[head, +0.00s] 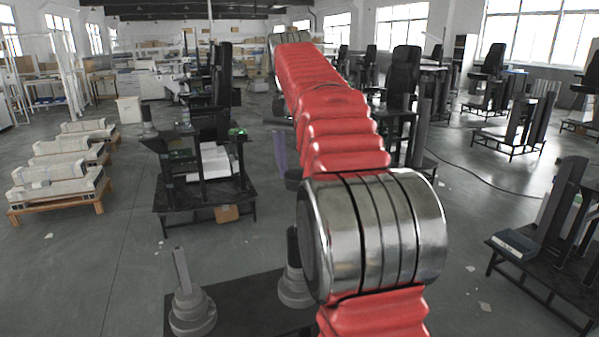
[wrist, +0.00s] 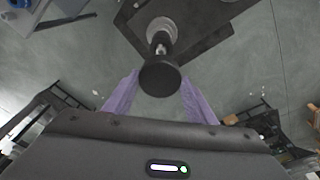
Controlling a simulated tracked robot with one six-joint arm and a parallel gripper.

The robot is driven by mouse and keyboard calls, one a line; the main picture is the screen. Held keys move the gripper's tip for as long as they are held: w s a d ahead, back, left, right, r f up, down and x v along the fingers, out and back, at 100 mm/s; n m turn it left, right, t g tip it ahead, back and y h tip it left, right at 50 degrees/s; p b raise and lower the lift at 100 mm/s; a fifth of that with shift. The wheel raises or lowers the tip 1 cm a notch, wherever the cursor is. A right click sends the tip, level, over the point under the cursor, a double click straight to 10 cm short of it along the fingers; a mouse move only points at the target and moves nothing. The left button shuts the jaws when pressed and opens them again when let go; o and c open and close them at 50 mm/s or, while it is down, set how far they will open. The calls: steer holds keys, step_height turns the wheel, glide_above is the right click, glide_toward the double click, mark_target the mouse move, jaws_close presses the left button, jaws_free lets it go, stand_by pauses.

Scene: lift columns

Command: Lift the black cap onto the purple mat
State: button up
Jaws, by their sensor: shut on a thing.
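The black cap (wrist: 160,79) is a dark round disc between the tips of my purple gripper fingers (wrist: 160,84) in the wrist view. My gripper is shut on it. In the head view a dark piece that looks like the cap (head: 293,179) shows beside my red arm, below a purple finger (head: 279,150). It hangs above a black post (head: 293,245) on a stepped grey base (head: 295,289), with a gap between them. The post also shows beyond the cap in the wrist view (wrist: 161,42). I see no purple mat in either view.
A second, thinner grey column (head: 182,270) on a stepped base (head: 192,311) stands to the left on the same dark platform (head: 240,297). A black workstation (head: 205,185) stands farther back. Pallets (head: 60,190) lie at the left. Open floor (head: 110,270) lies between.

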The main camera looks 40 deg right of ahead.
steer(key=shift+r, duration=1.85)
steer(key=shift+f, duration=0.1)
steer(key=w+a+f+n, duration=0.3)
steer(key=w+a+f, duration=0.1)
steer(key=f, duration=0.4)
steer(key=w+a+f+n, duration=0.3)
steer(key=w+f, duration=0.2)
steer(key=f, duration=0.3)
steer(key=a+f+n, duration=0.2)
steer(key=a+f, duration=0.1)
steer(key=f, duration=0.3)
steer(key=a+f+n+y, duration=0.1)
steer(key=a+f+n, duration=0.1)
steer(key=a+f, duration=0.2)
steer(key=a+f+n, duration=0.2)
steer(key=a+f, duration=0.1)
steer(key=f, duration=0.4)
steer(key=shift+w+a+f+t+y, duration=0.3)
steer(key=shift+w+a+t, duration=0.05)
steer(key=shift+a+t, duration=0.05)
steer(key=shift+s, duration=0.1)
